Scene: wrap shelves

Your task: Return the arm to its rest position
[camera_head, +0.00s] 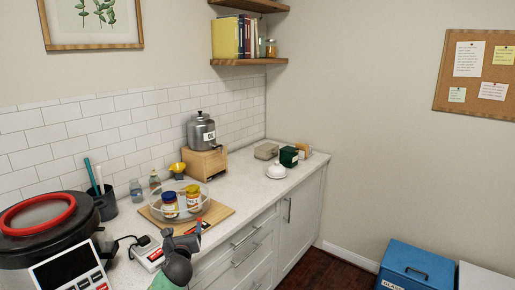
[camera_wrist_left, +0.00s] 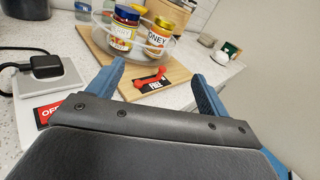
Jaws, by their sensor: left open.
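My left gripper (camera_head: 183,238) shows in the camera_head view above the front edge of the counter, near the wooden board. In the left wrist view the same gripper (camera_wrist_left: 157,74) has its two blue fingers spread apart with nothing between them. Beyond the fingers, a small red piece (camera_wrist_left: 151,78) lies on a black-and-white label (camera_wrist_left: 157,86) on the wooden board (camera_wrist_left: 100,42). My right gripper is in neither view.
A white power box (camera_head: 147,254) with a black plug is at left, beside a red-rimmed cooker (camera_head: 45,235). The counter's middle (camera_head: 240,180) is clear.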

